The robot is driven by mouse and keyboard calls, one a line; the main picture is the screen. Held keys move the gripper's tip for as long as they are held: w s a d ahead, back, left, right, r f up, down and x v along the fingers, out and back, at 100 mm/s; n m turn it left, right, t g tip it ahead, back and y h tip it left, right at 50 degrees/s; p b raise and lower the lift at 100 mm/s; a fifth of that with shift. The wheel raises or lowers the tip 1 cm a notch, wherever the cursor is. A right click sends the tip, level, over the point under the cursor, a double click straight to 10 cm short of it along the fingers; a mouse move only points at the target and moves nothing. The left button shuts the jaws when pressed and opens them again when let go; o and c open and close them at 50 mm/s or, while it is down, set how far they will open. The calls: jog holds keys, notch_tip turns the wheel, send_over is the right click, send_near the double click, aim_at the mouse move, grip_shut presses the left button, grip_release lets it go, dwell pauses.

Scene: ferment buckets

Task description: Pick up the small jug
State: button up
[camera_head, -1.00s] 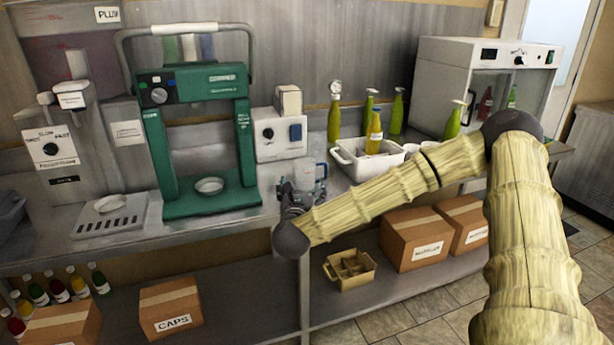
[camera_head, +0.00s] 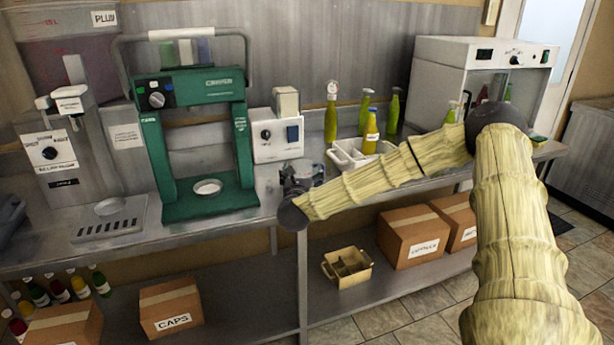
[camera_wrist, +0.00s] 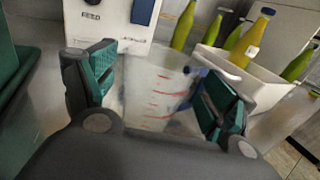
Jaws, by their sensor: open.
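The small jug (camera_wrist: 155,95) is clear, with red measuring marks and a blue part at its right side. In the wrist view it stands between the two green-padded fingers of my gripper (camera_wrist: 157,88). The fingers are open, one on each side of it, and I see no clear grip on it. In the head view my gripper (camera_head: 298,182) is low over the steel bench, in front of the jug (camera_head: 318,170), and hides most of it.
The bench (camera_head: 262,202) also holds a green machine (camera_head: 160,155) on the left and a white control box (camera_head: 277,138) behind the jug. A white tray (camera_head: 345,155) with bottles is close on the right. A white cabinet (camera_head: 432,90) stands farther right.

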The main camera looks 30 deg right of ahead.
jog(key=c, duration=1)
jog(key=shift+r, duration=0.1)
